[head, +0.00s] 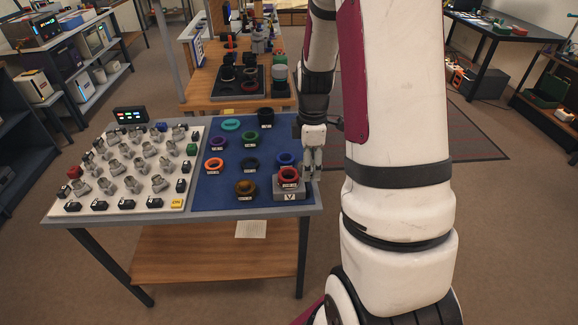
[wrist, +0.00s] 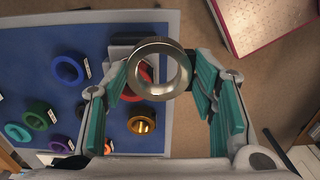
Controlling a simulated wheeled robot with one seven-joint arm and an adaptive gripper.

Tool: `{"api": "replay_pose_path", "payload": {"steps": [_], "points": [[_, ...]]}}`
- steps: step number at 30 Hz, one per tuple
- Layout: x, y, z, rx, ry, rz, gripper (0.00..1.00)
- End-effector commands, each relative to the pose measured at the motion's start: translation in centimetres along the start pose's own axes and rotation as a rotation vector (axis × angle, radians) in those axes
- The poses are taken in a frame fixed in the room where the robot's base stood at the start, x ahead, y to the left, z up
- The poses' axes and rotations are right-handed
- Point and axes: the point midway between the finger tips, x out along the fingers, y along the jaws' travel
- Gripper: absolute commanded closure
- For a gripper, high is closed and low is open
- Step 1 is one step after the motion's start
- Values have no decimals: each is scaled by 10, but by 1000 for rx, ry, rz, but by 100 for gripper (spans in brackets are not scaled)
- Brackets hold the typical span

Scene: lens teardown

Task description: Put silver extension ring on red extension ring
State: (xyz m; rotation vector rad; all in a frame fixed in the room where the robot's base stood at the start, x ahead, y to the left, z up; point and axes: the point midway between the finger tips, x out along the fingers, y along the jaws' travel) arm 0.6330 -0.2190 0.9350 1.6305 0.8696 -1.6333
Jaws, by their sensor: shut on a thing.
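The silver extension ring (wrist: 137,70) is held between the teal pads of my gripper (wrist: 160,84) in the wrist view, its opening facing the camera. In the head view my gripper (head: 312,165) is at the right edge of the blue mat, beside the red extension ring (head: 289,175); I cannot make out the silver ring there. The red ring sits on a grey block (head: 290,196) marked V. In the wrist view the red ring (wrist: 131,96) is partly hidden behind the silver ring and left finger, so the two look offset and apart.
The blue mat (head: 208,187) holds several other rings, including a gold-brown one (head: 245,188), a blue one (head: 286,159) and an orange one (head: 214,164). A white board (head: 98,206) with grey parts fills the table's left. Floor lies right of the table.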

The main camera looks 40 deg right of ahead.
Motion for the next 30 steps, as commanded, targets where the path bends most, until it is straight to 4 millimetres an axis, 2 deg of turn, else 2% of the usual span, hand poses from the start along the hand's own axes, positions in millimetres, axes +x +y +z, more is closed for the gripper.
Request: {"api": "replay_pose_path", "payload": {"steps": [1, 4, 10, 14, 22, 30], "points": [[2, 8, -11, -6, -1, 0, 77], [4, 22, -28, -4, 0, 0, 77], [6, 38, -48, 0, 0, 1, 77], [9, 40, -50, 1, 0, -1, 77], [40, 40, -50, 2, 0, -1, 77], [42, 40, -50, 1, 0, 1, 77]]}}
